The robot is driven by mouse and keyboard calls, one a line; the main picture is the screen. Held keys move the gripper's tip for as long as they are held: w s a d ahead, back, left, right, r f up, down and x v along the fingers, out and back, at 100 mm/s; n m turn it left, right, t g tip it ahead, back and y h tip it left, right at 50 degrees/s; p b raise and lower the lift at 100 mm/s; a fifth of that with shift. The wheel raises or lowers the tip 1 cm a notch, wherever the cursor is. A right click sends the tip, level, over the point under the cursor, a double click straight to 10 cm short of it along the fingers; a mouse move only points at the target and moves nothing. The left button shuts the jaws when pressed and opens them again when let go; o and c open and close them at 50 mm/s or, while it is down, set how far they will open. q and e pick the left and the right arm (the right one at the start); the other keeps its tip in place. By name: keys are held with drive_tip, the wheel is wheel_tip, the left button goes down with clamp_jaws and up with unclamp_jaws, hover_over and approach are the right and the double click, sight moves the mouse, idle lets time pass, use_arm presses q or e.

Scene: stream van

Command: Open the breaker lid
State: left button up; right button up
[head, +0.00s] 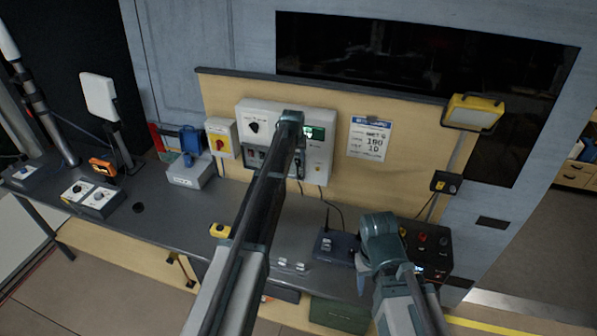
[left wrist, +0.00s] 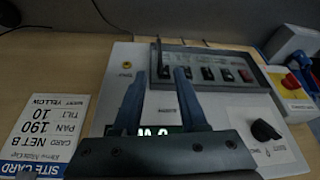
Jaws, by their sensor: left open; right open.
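The white breaker panel (head: 317,176) is mounted on the tan board; it also shows, upside down, in the left wrist view (left wrist: 240,113). Its row of dark and red breaker switches (left wrist: 208,73) sits in a grey-tinted strip that looks like the lid (left wrist: 245,58). I cannot make out a raised edge on it. My left gripper (left wrist: 161,73) is open and empty, its two fingers apart in front of the lid area. I cannot tell whether they touch it. In the head view my left arm hides part of the panel. My right arm shows at lower right, but its fingers do not.
A red-and-yellow switch box (head: 221,138) is left of the panel, and a paper card (head: 369,139) is right of it. A yellow lamp (head: 473,112) stands farther right. The bench (head: 160,225) below holds several control boxes and a dark device (head: 336,246).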

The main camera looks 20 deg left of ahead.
sight(298, 178)
use_arm(q)
drive_tip(key=b+x, duration=1.2)
drive_tip(key=x, duration=0.1)
drive_tip(key=shift+f, duration=0.35)
drive_tip(key=shift+d, duration=0.1)
clamp_jaws()
idle(0.9)
